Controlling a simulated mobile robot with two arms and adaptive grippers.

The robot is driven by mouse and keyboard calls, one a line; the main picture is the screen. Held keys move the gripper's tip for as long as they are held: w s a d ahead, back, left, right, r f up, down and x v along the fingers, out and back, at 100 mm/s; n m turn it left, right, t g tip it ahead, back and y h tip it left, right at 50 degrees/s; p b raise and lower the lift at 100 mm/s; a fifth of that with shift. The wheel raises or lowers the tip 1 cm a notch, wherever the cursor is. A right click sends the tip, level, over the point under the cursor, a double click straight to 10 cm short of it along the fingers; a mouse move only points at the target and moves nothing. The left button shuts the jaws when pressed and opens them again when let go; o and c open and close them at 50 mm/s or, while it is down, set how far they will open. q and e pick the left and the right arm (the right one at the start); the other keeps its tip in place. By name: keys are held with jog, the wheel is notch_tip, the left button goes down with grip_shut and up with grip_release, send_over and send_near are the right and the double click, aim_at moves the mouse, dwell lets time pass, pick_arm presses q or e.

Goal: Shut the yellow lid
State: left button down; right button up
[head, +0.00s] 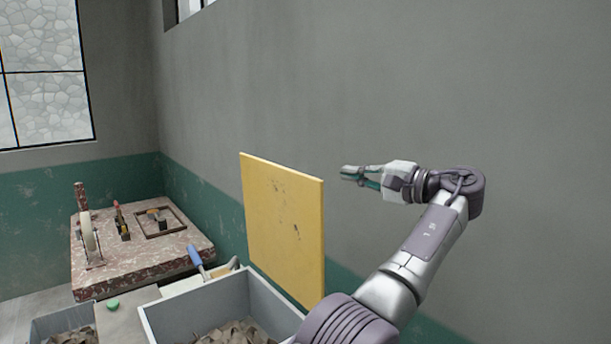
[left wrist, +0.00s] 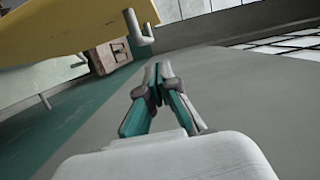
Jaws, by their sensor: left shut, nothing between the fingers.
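The yellow lid (head: 283,225) stands upright, open, at the right side of a grey bin (head: 180,312) that holds clay scraps. In the left wrist view the lid (left wrist: 75,28) fills the upper left, with a pale bent bracket (left wrist: 140,28) at its edge. My left gripper (head: 345,173) is to the right of the lid's upper edge, on the wall side, apart from it in the picture. Its fingers also show in the left wrist view (left wrist: 156,72), tips together and empty. My right gripper is out of view.
A grey wall (head: 450,100) with a green lower band runs behind the lid. A speckled bench (head: 150,262) with tools stands at the left. A blue-handled tool (head: 196,259) lies behind the bin. A green knob (head: 113,304) sits left of the bin, near a second bin (head: 62,320).

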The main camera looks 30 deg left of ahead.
pick_arm(q)
jog(key=shift+s+a+r+p, duration=0.1)
jog(key=shift+s+a+p, duration=0.35)
jog(key=shift+a+p, duration=0.85)
jog(key=shift+s+a+r+p, duration=0.1)
jog(key=shift+s+a+p, duration=0.4)
jog(key=shift+a, duration=1.6)
jog(key=shift+s+a+p, duration=0.45)
jog(key=shift+a+p, duration=0.45)
jog(key=shift+a, duration=0.8)
jog(key=shift+s+a+f, duration=0.15)
jog(key=shift+s+a, duration=0.05)
